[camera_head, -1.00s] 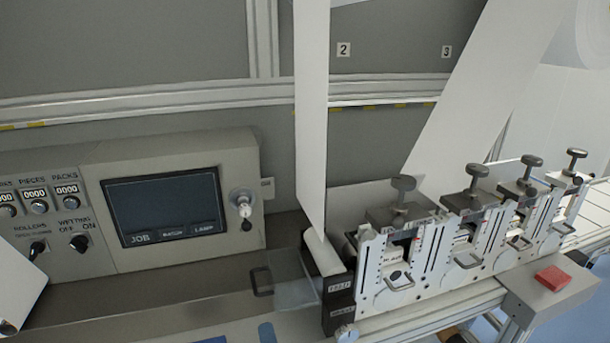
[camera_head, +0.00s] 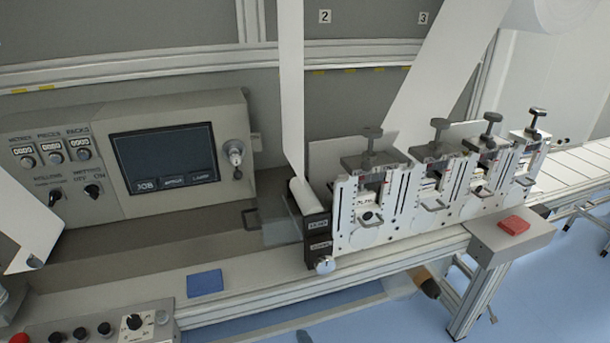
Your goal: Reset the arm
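Neither of my grippers can be made out in the head view, and no clear part of my arms shows. The view looks down at the web converter, with its control panel (camera_head: 225,120) at the left and a row of slitting or forming stations (camera_head: 400,205) with knobs on top at the right. A white web strip (camera_head: 291,90) comes down to a roller (camera_head: 308,196) at the left end of the row.
A blue pad (camera_head: 205,283) lies on the front ledge, with a knob panel (camera_head: 135,324) at lower left. A brown and dark object (camera_head: 427,283) shows below the frame. Blue floor (camera_head: 560,290) is open at lower right.

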